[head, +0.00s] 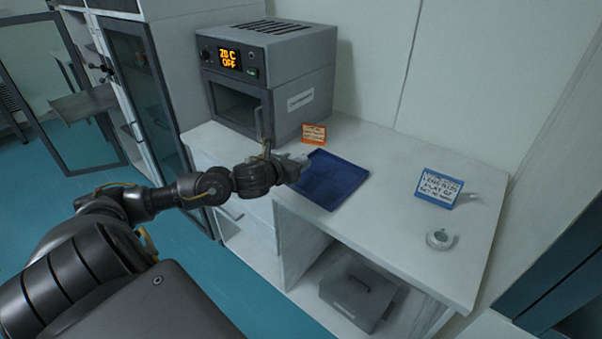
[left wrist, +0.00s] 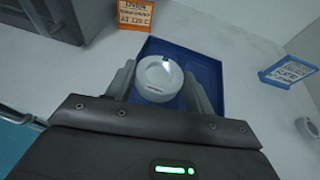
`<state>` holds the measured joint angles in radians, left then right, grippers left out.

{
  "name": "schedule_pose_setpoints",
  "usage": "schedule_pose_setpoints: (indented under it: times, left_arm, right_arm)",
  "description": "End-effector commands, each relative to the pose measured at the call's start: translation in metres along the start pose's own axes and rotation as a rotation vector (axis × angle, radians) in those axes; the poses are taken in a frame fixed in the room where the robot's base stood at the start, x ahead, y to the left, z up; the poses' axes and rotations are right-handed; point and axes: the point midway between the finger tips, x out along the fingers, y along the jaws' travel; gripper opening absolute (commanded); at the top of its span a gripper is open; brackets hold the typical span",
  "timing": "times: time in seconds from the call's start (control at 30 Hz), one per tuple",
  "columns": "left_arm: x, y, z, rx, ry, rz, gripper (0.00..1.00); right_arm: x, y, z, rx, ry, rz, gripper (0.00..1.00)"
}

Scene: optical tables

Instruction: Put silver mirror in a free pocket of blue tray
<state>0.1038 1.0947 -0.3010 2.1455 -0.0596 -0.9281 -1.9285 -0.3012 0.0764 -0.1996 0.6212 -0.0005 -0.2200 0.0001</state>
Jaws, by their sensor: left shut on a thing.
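The silver mirror (left wrist: 158,77) is a pale round piece between the fingers of my left gripper (left wrist: 157,88) in the left wrist view. My left gripper (head: 297,166) is shut on it, over the left side of the blue tray (head: 345,183) in the head view. The mirror is hard to make out in the head view. The blue tray (left wrist: 217,98) lies behind and below the mirror in the left wrist view. A pocket at its right looks empty; the gripper and mirror hide other parts. My right gripper is not in view.
A grey oven (head: 268,75) stands behind the tray, with an orange sign (head: 314,133) near it. A blue sign (head: 438,188) and another small round piece (head: 441,239) are at the right. The white tabletop between is clear.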

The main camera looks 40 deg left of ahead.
Motion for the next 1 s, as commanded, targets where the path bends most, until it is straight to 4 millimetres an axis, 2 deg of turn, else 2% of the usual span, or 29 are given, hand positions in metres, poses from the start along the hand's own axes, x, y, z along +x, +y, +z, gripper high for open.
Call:
schedule_pose_setpoints:
  times: [0.03, 0.1, 0.23, 0.47, 0.73, 0.97, 1.0]
  left_arm:
    - [0.011, -0.001, -0.009, -0.006, 0.003, 0.001, 0.26]
    - [0.023, -0.001, -0.016, -0.004, 0.003, 0.001, 0.26]
    - [0.037, -0.002, -0.024, -0.002, 0.002, 0.001, 0.26]
    - [0.043, -0.002, -0.027, 0.001, 0.001, -0.001, 0.26]
    - [0.058, -0.002, -0.055, -0.002, 0.003, 0.001, 0.26]
    - [0.059, -0.002, -0.060, 0.002, 0.001, 0.000, 0.26]
    - [0.059, -0.002, -0.060, 0.002, 0.002, 0.000, 0.54]
  right_arm:
    - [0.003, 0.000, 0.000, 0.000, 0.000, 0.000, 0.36]
    - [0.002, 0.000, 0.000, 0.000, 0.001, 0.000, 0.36]
    - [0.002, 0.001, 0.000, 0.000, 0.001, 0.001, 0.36]
    - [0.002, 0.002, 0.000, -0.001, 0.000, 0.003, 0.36]
    - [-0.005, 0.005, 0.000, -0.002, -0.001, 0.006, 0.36]
    - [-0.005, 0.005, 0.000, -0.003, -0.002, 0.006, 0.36]
    - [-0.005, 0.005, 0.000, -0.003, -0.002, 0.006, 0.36]
